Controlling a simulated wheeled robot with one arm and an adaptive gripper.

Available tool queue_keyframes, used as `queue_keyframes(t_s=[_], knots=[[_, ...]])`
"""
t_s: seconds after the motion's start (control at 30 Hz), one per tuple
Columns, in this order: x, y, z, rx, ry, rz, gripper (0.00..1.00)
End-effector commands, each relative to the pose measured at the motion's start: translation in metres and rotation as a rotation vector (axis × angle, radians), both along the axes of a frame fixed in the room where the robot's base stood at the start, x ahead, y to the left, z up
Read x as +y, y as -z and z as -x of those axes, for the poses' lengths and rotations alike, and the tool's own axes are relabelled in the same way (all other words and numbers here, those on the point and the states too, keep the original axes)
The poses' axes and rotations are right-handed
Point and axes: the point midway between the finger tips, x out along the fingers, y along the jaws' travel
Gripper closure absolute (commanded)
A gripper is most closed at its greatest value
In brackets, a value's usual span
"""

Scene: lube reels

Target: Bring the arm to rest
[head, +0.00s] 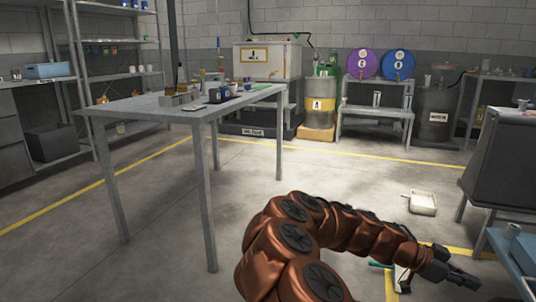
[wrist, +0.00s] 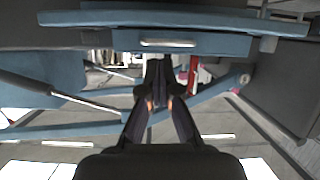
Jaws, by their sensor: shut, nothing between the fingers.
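My arm is copper-coloured and reaches low across the lower right of the head view. My gripper (head: 466,277) is at its end, near the right edge, above the floor beside blue furniture. In the wrist view my gripper (wrist: 158,70) has its dark fingers together, with nothing between them. Beyond the fingertips is the underside of a blue frame (wrist: 170,42) with a light handle or slot. I cannot tell how close the fingertips are to it.
A grey metal table (head: 180,108) with small items stands left of centre. A dark cabinet (head: 503,160) and a blue surface (head: 515,262) crowd the right edge. The floor (head: 160,200) under the table is open.

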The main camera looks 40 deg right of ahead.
Motion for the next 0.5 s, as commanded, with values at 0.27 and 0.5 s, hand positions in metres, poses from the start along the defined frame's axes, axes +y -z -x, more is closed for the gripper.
queue_keyframes(t_s=[0.27, 0.5], knots=[[0.053, -0.098, -0.045, -0.028, -0.111, -0.198, 1.0], [0.104, -0.155, -0.082, -0.052, -0.263, -0.403, 1.0]])
